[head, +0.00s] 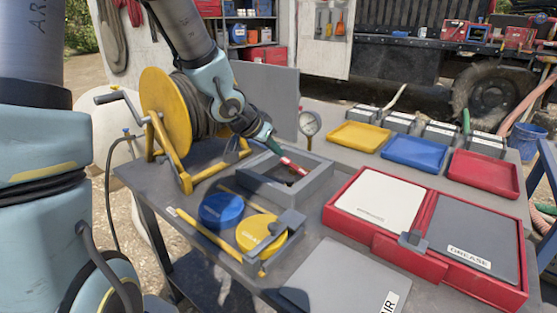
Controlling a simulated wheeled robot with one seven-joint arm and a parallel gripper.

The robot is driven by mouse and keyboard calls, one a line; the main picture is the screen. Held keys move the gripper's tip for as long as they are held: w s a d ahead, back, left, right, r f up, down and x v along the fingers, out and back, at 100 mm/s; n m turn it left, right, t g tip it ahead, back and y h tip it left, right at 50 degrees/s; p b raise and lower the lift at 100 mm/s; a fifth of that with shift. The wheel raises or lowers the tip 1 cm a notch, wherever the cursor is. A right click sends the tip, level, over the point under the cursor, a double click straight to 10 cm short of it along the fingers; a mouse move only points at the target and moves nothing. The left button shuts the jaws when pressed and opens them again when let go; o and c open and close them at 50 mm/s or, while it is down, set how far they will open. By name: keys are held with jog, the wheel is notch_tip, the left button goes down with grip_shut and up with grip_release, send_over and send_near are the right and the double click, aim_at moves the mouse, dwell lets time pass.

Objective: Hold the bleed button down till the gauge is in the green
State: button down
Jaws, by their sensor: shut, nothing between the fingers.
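The round gauge (309,123) stands on the bench behind the open grey frame; its needle and colour bands are too small to read. My gripper (293,164) is shut and points down to the right into the grey box-like frame (318,184). A narrow red and pale part shows at its tip, over the frame's dark opening. I cannot make out the bleed button; it may be hidden under the tip. I cannot tell whether the tip touches anything.
A yellow hose reel (166,112) stands left of my arm. Blue (221,209) and yellow (262,232) round lids lie in front. A red case (382,243) fills the front right. Yellow (359,136), blue (414,153) and red (484,173) trays lie behind.

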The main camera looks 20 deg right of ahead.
jog(key=b, duration=0.2)
send_over(288, 182)
notch_tip(288, 182, down, 7)
jog(key=shift+r, duration=0.2)
notch_tip(288, 182, down, 2)
jog(key=shift+a+f, duration=0.15)
jog(key=shift+f, duration=0.7)
